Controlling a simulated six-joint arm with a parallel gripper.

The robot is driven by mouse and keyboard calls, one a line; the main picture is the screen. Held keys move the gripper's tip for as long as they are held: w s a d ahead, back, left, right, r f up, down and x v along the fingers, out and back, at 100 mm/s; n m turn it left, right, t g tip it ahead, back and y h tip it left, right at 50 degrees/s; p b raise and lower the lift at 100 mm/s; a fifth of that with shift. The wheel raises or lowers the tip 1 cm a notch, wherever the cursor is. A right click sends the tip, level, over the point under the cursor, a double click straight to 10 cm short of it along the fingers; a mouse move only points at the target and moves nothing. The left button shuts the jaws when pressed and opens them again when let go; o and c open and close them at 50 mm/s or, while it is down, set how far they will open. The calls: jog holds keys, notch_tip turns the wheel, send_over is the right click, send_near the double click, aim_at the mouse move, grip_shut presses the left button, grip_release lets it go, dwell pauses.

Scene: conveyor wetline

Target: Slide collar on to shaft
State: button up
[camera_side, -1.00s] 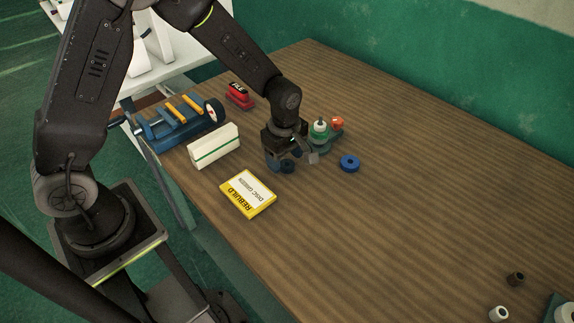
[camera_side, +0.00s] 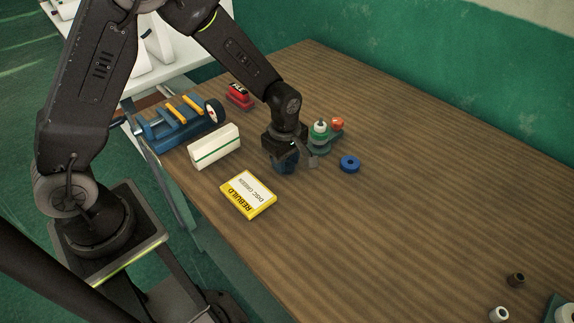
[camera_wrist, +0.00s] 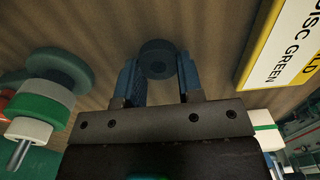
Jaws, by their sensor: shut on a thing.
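My gripper (camera_wrist: 158,75) is shut on a dark collar (camera_wrist: 157,52), a thick ring with a centre hole, held between its two blue fingers. In the side view my gripper (camera_side: 287,166) is low over the table, and the fingers hide the collar. The shaft (camera_side: 320,122) is a thin metal pin on a stand just behind and right of my gripper. White and green discs (camera_side: 320,130) are stacked around it. In the wrist view the shaft (camera_wrist: 19,153) and the stack are at the left, apart from the collar.
A blue ring (camera_side: 349,163) lies right of my gripper. An orange-red part (camera_side: 337,122) is beside the stack. A yellow-and-white card (camera_side: 248,194) lies in front, and a white block (camera_side: 214,147) stands left. Small cylinders are at the far right. The table's middle right is clear.

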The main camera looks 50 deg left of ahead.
jog(key=shift+r, duration=0.6)
notch_tip(320, 180, up, 3)
jog(key=shift+f, duration=0.1)
jog(key=s+a+r, duration=0.4)
jog(key=a+r, duration=0.3)
jog(key=a, duration=0.4)
jog(key=w+d+r, duration=0.3)
jog(key=w+d, duration=0.3)
jog(key=w, duration=0.2)
jog(key=w+d+r, duration=0.3)
jog(key=w+d, duration=0.2)
jog(key=w, duration=0.2)
jog(key=shift+f, duration=3.15)
jog(key=shift+f, duration=1.4)
